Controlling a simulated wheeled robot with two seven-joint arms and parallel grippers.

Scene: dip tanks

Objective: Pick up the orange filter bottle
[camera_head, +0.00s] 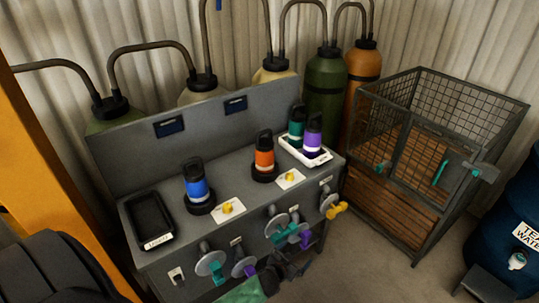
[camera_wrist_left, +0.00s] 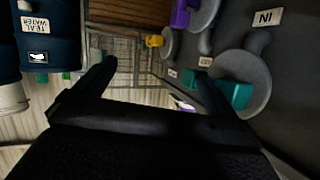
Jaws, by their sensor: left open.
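The orange filter bottle (camera_head: 265,158) has a black cap and stands upright on a black round base on the grey bench top (camera_head: 233,188). My left gripper (camera_head: 292,268) is low in front of the bench, below the valve handles and well apart from the bottle. In the left wrist view its two dark fingers (camera_wrist_left: 148,78) are spread with nothing held between them. The orange bottle does not show in the left wrist view. My right gripper is in neither view.
A blue bottle (camera_head: 196,187) stands left of the orange one; teal (camera_head: 297,130) and purple (camera_head: 313,136) bottles share a white tray. A black tray (camera_head: 149,221) lies at left. Valve handles (camera_head: 243,263) jut from the bench front. A wire cage (camera_head: 425,160) stands at right.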

